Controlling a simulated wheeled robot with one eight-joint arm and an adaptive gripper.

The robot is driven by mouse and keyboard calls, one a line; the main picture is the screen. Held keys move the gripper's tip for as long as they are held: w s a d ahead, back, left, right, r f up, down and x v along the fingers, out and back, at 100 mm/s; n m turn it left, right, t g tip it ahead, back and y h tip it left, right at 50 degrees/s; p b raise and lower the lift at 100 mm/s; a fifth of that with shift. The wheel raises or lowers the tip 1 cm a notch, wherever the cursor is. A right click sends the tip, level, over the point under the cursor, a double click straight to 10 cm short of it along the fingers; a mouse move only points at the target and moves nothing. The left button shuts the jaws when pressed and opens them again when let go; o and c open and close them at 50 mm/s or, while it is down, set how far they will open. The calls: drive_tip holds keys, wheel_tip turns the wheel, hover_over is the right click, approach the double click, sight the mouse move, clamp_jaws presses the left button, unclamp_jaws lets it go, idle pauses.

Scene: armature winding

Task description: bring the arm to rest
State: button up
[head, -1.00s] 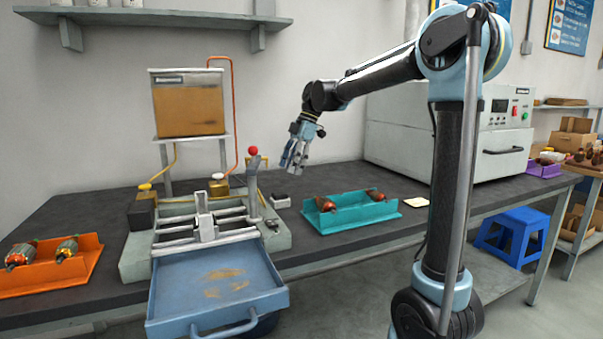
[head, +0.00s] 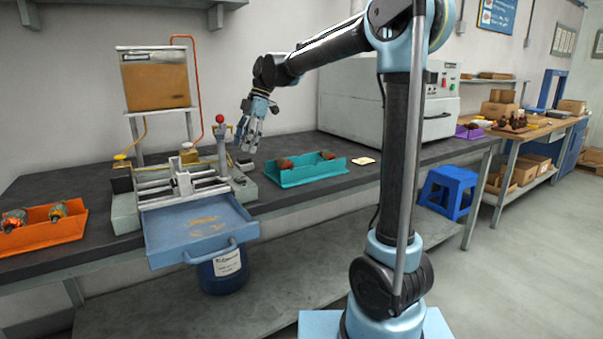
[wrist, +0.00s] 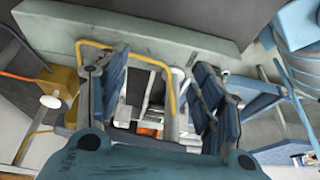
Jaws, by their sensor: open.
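My gripper (head: 250,127) hangs above the bench in the head view, over the right side of the winding fixture (head: 180,187) and near its red-knobbed lever (head: 219,119). Its fingers are apart with nothing between them. In the wrist view the open fingers (wrist: 160,95) show, with grey metal and a yellow tube beyond them. My gripper touches nothing that I can make out. My arm is bent at the elbow and reaches left from its column.
A teal tray (head: 304,174) with armatures lies right of the fixture; an orange tray (head: 42,236) with armatures lies at left. A blue drip tray (head: 200,229) juts from the bench front. A grey oven (head: 345,107) stands behind my arm. A blue stool (head: 449,186) stands at right.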

drive_tip(key=s+d+f+m+t+h, duration=0.1)
drive_tip(key=s+d+f+m, duration=0.35)
drive_tip(key=d, duration=0.65)
drive_tip(key=s+d+f+m+t, duration=0.2)
drive_tip(key=s+d+m, duration=0.4)
drive_tip(key=d, duration=0.5)
drive_tip(key=s+d+f+m+t+h, duration=0.1)
drive_tip(key=s+d+f+m+h, duration=0.1)
drive_tip(key=s+d+f+m, duration=1.1)
wheel_tip(320, 180, down, 4)
drive_tip(key=shift+s+d+f+t+h, duration=0.1)
drive_tip(key=shift+s+d+t+h, duration=0.3)
drive_tip(key=shift+s+d, duration=0.55)
drive_tip(key=shift+w+d+m, duration=0.15)
drive_tip(key=shift+w+m, duration=0.05)
drive_tip(key=shift+m, duration=0.05)
drive_tip(key=shift+w+f, duration=0.15)
drive_tip(key=shift+w, duration=0.3)
